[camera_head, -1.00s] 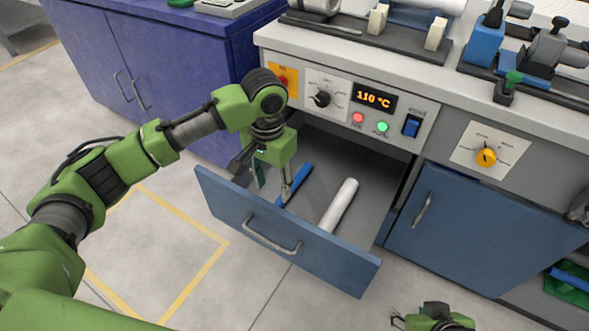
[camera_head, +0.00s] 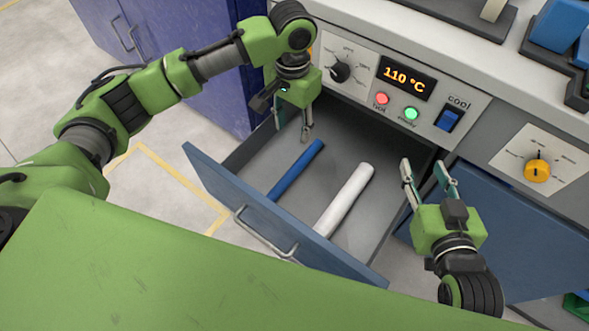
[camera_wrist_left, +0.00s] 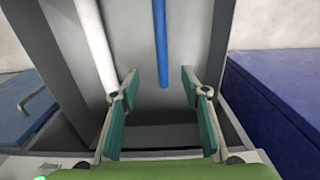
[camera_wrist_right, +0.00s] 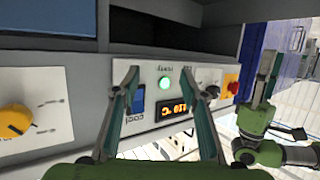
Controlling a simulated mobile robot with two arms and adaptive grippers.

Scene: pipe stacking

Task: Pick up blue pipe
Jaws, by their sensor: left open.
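The blue pipe (camera_head: 296,170) lies in the open drawer (camera_head: 225,193), left of a white pipe (camera_head: 345,200). My left gripper (camera_head: 293,132) is open and empty above the drawer, near the far end of the blue pipe. In the left wrist view the blue pipe (camera_wrist_left: 160,45) runs down the picture, and its near end shows between the spread fingers (camera_wrist_left: 159,78), apart from both. My right gripper (camera_head: 424,170) is open and empty at the drawer's right side, fingers pointing toward the cabinet. In the right wrist view its fingers (camera_wrist_right: 161,78) frame the control panel.
The control panel with a 110 °C display (camera_head: 406,77) stands behind the drawer. The drawer front with its handle (camera_head: 262,235) faces me. A blue cabinet door (camera_head: 520,225) is at the right, and a dark blue cabinet (camera_head: 190,50) stands at the left.

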